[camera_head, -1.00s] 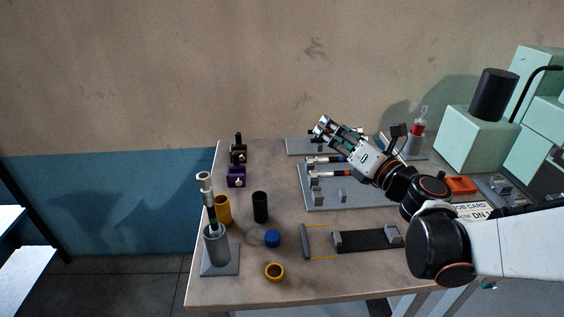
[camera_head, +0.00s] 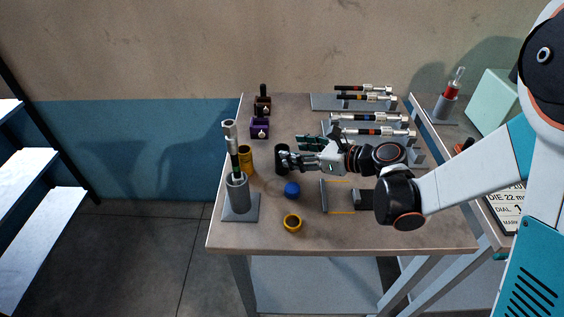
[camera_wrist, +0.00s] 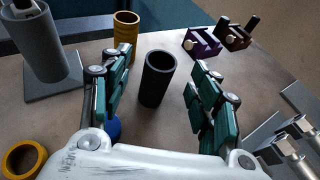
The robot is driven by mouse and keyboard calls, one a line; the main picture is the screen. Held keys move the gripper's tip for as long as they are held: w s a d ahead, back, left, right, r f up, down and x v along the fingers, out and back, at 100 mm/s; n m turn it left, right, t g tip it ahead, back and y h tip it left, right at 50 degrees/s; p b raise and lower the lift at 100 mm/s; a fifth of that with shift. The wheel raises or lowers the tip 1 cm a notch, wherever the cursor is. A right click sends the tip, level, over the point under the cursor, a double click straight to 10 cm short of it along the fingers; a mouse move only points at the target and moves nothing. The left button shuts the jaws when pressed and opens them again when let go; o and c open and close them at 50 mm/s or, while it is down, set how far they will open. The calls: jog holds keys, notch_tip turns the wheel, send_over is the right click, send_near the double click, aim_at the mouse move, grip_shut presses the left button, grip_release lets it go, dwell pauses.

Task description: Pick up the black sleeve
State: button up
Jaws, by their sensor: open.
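The black sleeve (camera_head: 282,158) is a dark hollow cylinder standing upright on the bench. In the wrist view the sleeve (camera_wrist: 157,80) stands ahead between the two green-padded fingers, with its open top toward the camera. My gripper (camera_head: 290,156) is beside it, coming from the right and partly covering it in the head view. In the wrist view my gripper (camera_wrist: 160,100) is open, with a clear gap on both sides of the sleeve. I cannot tell how far the fingertips reach past it.
A yellow sleeve (camera_head: 246,160) stands behind left, near a grey holder (camera_head: 237,194) with a syringe-like tool. A blue cap (camera_head: 292,189) and yellow ring (camera_head: 292,223) lie in front. Purple (camera_head: 260,128) and brown blocks (camera_head: 262,106) sit farther back. Racks with rods (camera_head: 370,132) are right.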

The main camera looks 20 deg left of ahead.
aim_at(276, 149)
jog(key=b+x, duration=0.2)
jog(key=x, duration=0.3)
jog(key=shift+d+f, duration=0.1)
jog(key=shift+f, duration=0.1)
jog(key=shift+w+a+f, duration=0.1)
jog(key=shift+w+a, duration=0.15)
jog(key=shift+a, duration=0.2)
jog(key=shift+c, duration=0.2)
jog(key=c, duration=1)
